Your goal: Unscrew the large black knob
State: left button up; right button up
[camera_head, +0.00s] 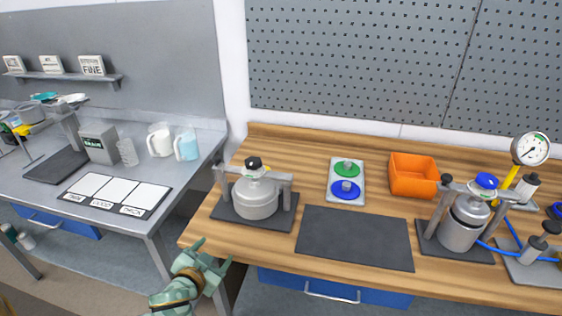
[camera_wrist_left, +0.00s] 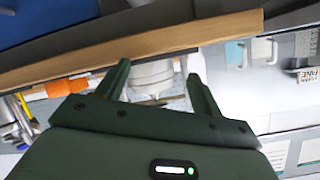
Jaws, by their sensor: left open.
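The large black knob (camera_head: 253,163) sits on top of a grey metal drum (camera_head: 256,197) in a frame at the left end of the wooden bench. My left gripper (camera_head: 211,247) is low at the bench's front left edge, in front of and apart from the drum. Its two fingers are spread and empty. In the left wrist view the open fingers of the left gripper (camera_wrist_left: 160,82) point toward the pale drum (camera_wrist_left: 152,78), and the bench edge crosses the picture. The knob cannot be made out there. My right gripper is not in view.
A second drum (camera_head: 462,224) with a blue knob (camera_head: 486,181) stands to the right. Between them are a black mat (camera_head: 355,238), a plate with green and blue knobs (camera_head: 345,182) and an orange bin (camera_head: 413,175). A grey table (camera_head: 197,170) is to the left, across a gap.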

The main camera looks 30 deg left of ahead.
pick_arm(q)
jog(key=w+a+r+t+h, duration=0.25)
jog(key=w+r, duration=0.25)
jog(key=r, duration=0.3)
jog(key=t+h, duration=0.2)
jog(key=h, duration=0.3)
send_near(259, 159)
jog(key=x, duration=0.3)
jog(key=b+x, duration=0.1)
jog(key=x, duration=0.2)
jog(key=f+b+x, duration=0.1)
jog(key=x, duration=0.3)
jog(key=shift+w+a, duration=0.2)
jog(key=shift+a, duration=0.15)
jog(key=shift+m, duration=0.3)
jog(key=shift+r, duration=0.1)
jog(key=c, duration=1)
